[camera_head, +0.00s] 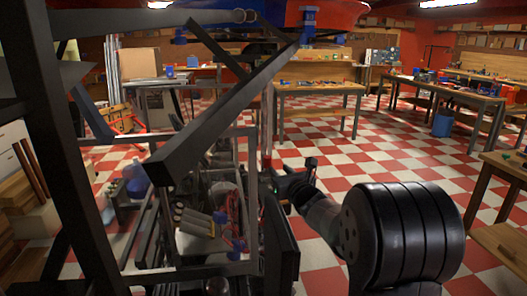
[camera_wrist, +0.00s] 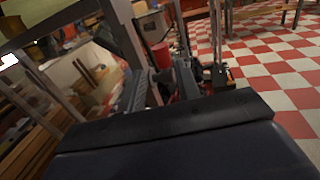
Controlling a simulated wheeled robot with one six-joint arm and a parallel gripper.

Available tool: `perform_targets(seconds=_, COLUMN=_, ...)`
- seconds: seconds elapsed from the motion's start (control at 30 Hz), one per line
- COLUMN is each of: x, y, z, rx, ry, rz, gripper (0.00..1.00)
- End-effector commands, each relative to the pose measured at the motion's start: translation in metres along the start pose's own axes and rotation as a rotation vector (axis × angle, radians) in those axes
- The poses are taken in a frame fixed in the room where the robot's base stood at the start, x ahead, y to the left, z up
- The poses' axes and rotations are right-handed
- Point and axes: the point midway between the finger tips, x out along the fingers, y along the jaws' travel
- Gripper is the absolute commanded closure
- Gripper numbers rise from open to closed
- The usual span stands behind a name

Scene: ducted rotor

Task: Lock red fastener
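A small red cylinder-like part (camera_head: 267,166), which may be the red fastener, stands on the dark metal frame just left of my gripper (camera_head: 293,182) in the head view. A red cylindrical part (camera_wrist: 161,54) also shows in the wrist view, beyond dark finger-like parts; I cannot tell if it is the same one. My gripper is small and dark against the frame. Whether its fingers touch the red part, and whether they are open or shut, is not clear.
Dark frame bars (camera_head: 215,125) cross the left and middle of the head view, close to my arm. Workbenches (camera_head: 318,88) stand behind.

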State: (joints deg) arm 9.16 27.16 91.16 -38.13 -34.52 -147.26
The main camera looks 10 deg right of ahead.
Motion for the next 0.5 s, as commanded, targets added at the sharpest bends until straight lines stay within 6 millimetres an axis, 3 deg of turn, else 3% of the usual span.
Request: perform_targets(seconds=0.5, x=0.076, y=0.001, z=0.002, rx=0.003, ry=0.002, rz=-0.001, gripper=0.68)
